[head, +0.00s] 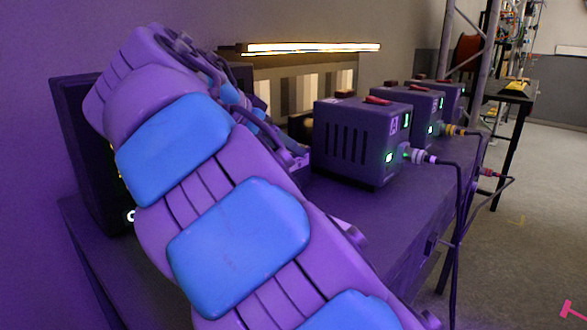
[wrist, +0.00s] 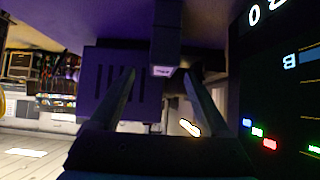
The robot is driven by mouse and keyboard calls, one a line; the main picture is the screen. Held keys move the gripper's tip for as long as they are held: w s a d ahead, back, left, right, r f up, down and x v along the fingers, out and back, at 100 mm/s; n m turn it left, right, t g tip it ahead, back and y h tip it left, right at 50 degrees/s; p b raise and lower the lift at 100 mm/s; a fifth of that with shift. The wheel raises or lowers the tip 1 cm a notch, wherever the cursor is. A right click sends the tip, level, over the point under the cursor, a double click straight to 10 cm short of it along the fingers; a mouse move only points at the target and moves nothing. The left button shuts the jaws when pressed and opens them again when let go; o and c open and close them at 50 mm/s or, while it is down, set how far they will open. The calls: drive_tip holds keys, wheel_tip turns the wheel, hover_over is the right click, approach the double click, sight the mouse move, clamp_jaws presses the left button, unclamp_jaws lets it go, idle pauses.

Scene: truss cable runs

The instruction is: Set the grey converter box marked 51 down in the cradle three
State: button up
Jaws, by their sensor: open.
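Grey converter boxes stand in a row on the bench in the head view, the nearest one (head: 355,140) with side vents, a green light and a plugged-in cable. I cannot read 51 on any of them. In the wrist view a vented box (wrist: 92,80) lies beyond my gripper (wrist: 160,72), behind its left finger. My gripper is open, with a dark block (wrist: 166,35) bearing a small pale label ahead between the fingers. I cannot tell whether they touch. My arm hides the gripper's fingers in the head view. I cannot make out cradle three.
A dark panel (wrist: 275,95) with coloured lights and white characters stands close on the right in the wrist view. Cables (head: 458,200) hang along the bench's right edge in the head view. A bare stretch of bench (head: 375,215) lies in front of the nearest box.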

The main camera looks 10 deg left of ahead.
sight(293, 168)
drive_tip(key=x, duration=0.5)
drive_tip(key=shift+w+a+r, duration=0.1)
drive_tip(key=shift+w+r, duration=0.05)
clamp_jaws()
idle(0.5)
